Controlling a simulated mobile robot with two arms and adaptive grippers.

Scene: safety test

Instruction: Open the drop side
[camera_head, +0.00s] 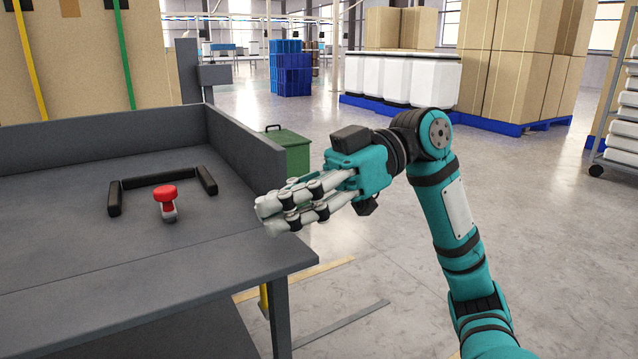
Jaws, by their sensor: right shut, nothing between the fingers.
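A dark grey bench (60,240) with raised walls fills the left of the head view. Its right side wall (248,150) stands upright, and I take this to be the drop side; no latch on it can be made out. On the bench top stands a small grey piece with a red knob (165,193), with black bars (163,178) behind it and at both sides. My right gripper (268,213) is shut and empty. In the picture it lies just right of the bench top, in front of the side wall's near end. My left gripper is out of view.
A green bin (288,150) stands on the floor beyond the side wall. White containers (400,78) and tall cardboard boxes (525,60) stand on blue pallets further back. A rack (625,125) is at the right edge. The floor between is clear.

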